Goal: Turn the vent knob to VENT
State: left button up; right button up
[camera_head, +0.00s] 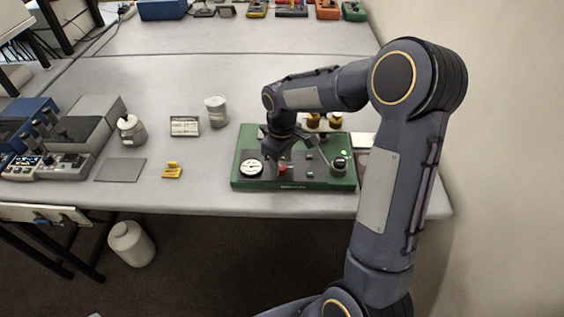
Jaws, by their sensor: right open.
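A green panel (240,182) lies near the front edge of the table. It carries a white round gauge (250,168) at its left, a small red part (284,170) near the middle, and a dark round fitting (338,166) at its right. The labels are too small to read, so I cannot tell which part is the vent knob or where it points. My right gripper (281,157) points down over the panel, just behind the red part, and is open. I cannot tell whether it touches anything. It hides part of the panel's middle. My left gripper is out of view.
A grey can (216,111), a framed card (185,126), a small bottle (131,130), a yellow piece (172,170) and a grey mat (120,170) lie left of the panel. Brass-coloured parts (313,121) stand at its back. A wall rises at the right.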

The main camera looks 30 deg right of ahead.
jog(key=shift+f, duration=0.75)
jog(key=c, duration=1)
